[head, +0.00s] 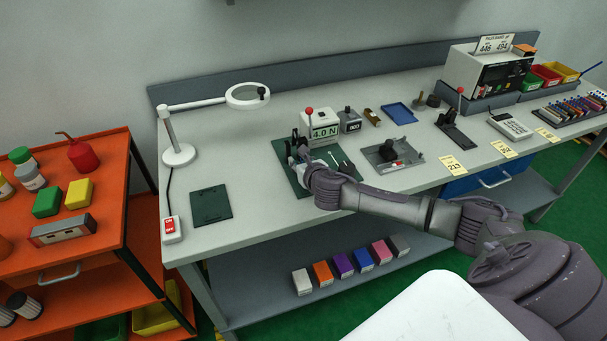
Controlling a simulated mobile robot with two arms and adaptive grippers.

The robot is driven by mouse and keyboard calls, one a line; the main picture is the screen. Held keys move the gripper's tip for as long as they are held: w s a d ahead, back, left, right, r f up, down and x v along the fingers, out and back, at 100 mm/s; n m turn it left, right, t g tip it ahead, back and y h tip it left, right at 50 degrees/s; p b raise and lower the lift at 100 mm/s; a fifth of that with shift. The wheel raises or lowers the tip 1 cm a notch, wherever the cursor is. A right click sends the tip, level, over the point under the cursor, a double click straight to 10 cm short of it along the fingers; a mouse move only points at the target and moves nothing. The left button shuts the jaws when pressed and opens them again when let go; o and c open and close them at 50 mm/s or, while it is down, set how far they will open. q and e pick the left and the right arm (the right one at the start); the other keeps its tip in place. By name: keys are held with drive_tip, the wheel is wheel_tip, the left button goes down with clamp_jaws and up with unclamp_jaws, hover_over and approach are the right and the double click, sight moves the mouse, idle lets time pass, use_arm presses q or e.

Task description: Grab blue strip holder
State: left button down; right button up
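My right gripper (301,158) reaches in from the right and hangs over the dark green mat (333,154) on the bench, just in front of the 4.0 N force gauge (320,127). Its fingers are small and partly hidden by its own wrist, so I cannot tell whether they are open or shut, or on anything. No thing is clearly recognisable as a blue strip holder. My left gripper is not in view.
A magnifier lamp (248,95) stands at the bench's left, with a dark green plate (211,204) in front. A grey fixture (391,154) lies right of the mat. An orange cart (98,235) stands left. Bare bench top lies between plate and mat.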

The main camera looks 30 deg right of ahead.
clamp_jaws()
drive_tip(key=shift+r, duration=0.1)
idle(0.3)
